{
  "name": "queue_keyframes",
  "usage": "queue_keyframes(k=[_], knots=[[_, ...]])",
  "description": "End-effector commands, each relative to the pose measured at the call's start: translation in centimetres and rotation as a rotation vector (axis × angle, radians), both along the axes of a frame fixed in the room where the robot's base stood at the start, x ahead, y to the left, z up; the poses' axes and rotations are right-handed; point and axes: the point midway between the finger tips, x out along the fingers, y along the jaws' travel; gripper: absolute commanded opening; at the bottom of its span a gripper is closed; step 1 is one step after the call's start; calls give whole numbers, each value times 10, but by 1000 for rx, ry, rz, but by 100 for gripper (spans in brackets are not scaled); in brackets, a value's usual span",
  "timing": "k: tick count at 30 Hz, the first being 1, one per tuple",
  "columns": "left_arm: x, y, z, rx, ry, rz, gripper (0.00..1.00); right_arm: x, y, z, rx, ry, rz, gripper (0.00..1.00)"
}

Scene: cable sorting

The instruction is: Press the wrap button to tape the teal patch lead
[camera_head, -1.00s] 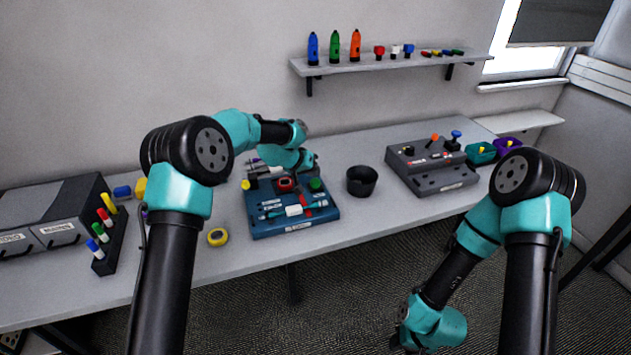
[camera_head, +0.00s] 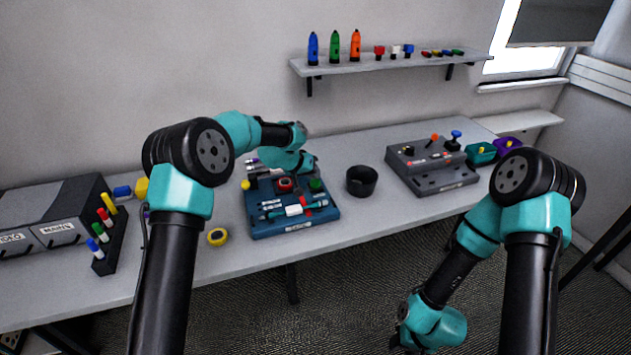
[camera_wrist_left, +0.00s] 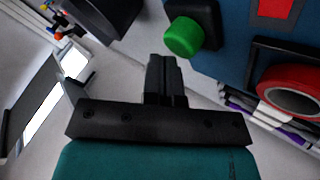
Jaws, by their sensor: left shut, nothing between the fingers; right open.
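The blue wrapping station (camera_head: 262,230) lies on the table. On its top are a green button (camera_head: 316,185), a red ring-shaped part (camera_head: 286,184) and the teal patch lead (camera_head: 268,214), with a white piece at its middle. My left gripper (camera_wrist_left: 165,62) is shut and empty, its fingertips close beside the green button (camera_wrist_left: 184,37) in the left wrist view. I cannot tell whether they touch. In the head view my left wrist hides the far edge of the station and the left fingers. My right gripper (camera_head: 396,341) hangs low off the table's front, its fingers barely seen.
A black cup (camera_head: 362,180) stands right of the station, and a grey control box (camera_head: 432,170) beyond it. The table front between station and control box is clear.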

Motion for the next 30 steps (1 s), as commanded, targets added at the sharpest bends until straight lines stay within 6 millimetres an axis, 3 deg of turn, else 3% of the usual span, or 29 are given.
queue_keyframes(k=[30], knots=[[0,0,-7,0,1,-1,0,0,0,0,0,0,0,43]])
